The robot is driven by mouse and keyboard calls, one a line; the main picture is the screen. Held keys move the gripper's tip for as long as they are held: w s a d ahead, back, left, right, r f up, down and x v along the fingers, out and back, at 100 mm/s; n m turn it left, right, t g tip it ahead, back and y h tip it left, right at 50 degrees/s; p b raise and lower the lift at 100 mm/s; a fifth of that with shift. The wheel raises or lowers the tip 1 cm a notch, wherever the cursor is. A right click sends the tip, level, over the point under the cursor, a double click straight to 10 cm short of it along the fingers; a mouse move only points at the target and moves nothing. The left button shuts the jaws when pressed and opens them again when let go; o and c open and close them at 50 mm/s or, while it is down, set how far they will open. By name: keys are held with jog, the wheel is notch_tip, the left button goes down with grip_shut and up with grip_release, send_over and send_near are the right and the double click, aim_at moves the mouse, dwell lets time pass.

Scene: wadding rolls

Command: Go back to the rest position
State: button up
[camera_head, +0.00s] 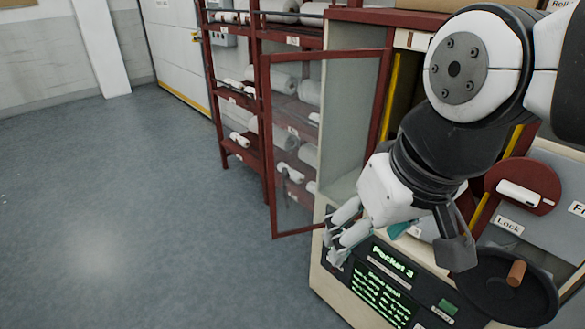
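My gripper (398,254) hangs from my arm at the right of the head view. Two pale fingers with teal parts spread to the left, and a dark grey finger stands apart on the right. The gripper is open, and I see nothing held between the fingers. It shows in front of the machine's green-lit display panel (382,287); I cannot tell whether it touches anything.
A red-framed glass door (323,55) stands open at the machine (343,150). Behind it, a red shelf rack (257,90) holds several white rolls. A black round dish with a brown peg (516,273) is at lower right. The floor (120,210) at left is clear.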

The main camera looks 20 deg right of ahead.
jog(key=shift+s+a+f+n, duration=0.15)
jog(key=shift+s+n, duration=0.15)
jog(key=shift+s, duration=0.45)
jog(key=shift+r+p, duration=0.9)
jog(key=shift+r, duration=0.3)
